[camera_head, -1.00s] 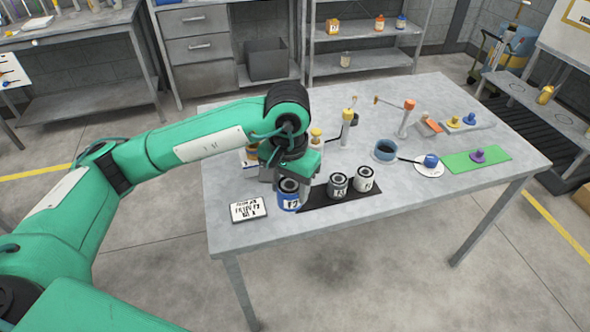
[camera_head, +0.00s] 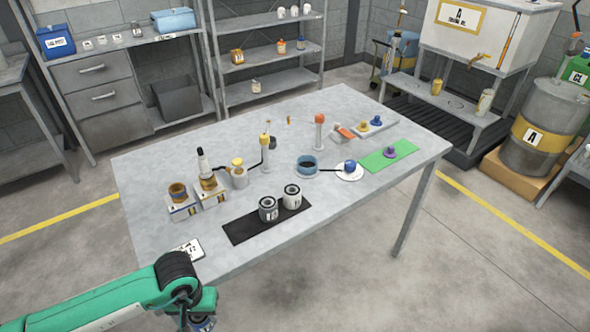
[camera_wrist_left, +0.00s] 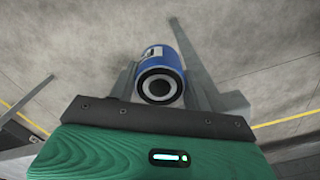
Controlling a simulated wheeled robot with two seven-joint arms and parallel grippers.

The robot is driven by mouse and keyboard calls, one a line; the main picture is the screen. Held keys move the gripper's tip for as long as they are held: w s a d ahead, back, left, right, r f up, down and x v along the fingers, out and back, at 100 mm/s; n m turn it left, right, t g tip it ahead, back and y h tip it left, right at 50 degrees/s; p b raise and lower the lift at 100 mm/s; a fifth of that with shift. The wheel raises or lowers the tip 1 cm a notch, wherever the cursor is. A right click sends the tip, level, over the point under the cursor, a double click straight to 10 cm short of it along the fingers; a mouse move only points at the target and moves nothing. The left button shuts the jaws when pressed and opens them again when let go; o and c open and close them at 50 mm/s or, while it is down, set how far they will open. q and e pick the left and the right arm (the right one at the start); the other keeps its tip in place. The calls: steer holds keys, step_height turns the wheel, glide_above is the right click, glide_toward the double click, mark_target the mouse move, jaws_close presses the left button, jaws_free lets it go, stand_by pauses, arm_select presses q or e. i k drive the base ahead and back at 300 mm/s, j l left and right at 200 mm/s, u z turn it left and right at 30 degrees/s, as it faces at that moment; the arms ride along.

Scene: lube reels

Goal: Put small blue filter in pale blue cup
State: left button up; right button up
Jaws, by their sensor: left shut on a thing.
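My left gripper (camera_head: 196,313) is low at the bottom of the head view, out beyond the table's near left edge. It is shut on a blue filter (camera_head: 204,325), mostly cut off by the frame. A pale blue cup (camera_head: 307,173) with a dark inside stands on the table, right of the middle, apart from the gripper. My right gripper is not in view.
Two grey filters (camera_head: 268,209) (camera_head: 292,197) stand on a black mat (camera_head: 240,231). A white saucer (camera_head: 350,176) with a blue knobbed piece is beside the cup. A green mat (camera_head: 378,161) lies farther right. A label card (camera_head: 187,249) lies near the front edge.

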mark_target(307, 165)
steer(key=i+l+u, duration=0.1)
steer(key=l+u, duration=0.9)
steer(key=l, duration=1)
steer(key=l+u, duration=0.15)
steer(key=l, duration=0.95)
steer(key=k, duration=0.05)
